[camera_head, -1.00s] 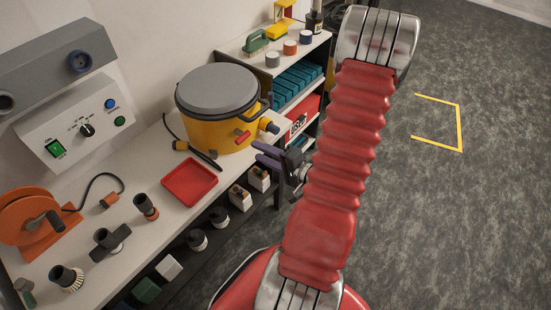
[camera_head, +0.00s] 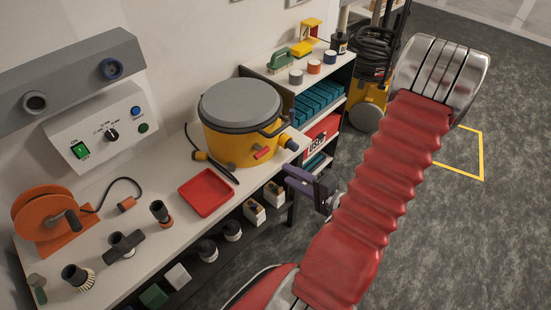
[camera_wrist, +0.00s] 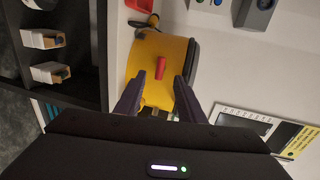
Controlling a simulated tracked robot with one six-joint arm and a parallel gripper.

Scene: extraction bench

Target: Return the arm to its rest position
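My arm (camera_head: 385,185), red and ribbed, stretches across the right of the head view. My gripper (camera_head: 286,174), with purple fingers, is beside the front right end of the bench. In the wrist view my gripper (camera_wrist: 157,88) has its two fingers apart with nothing held between them. The yellow canister (camera_head: 240,145) with a grey lid stands on the bench, left of the gripper. Its red lever (camera_wrist: 160,68) shows beyond the fingertips in the wrist view, apart from them.
The bench (camera_head: 150,250) holds a red tray (camera_head: 206,192), an orange reel (camera_head: 50,222) and several nozzles. A shelf unit (camera_head: 345,90) stands behind the gripper, with a yellow-based vacuum (camera_head: 368,100) beyond it. Grey floor (camera_head: 470,230) on the right is clear.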

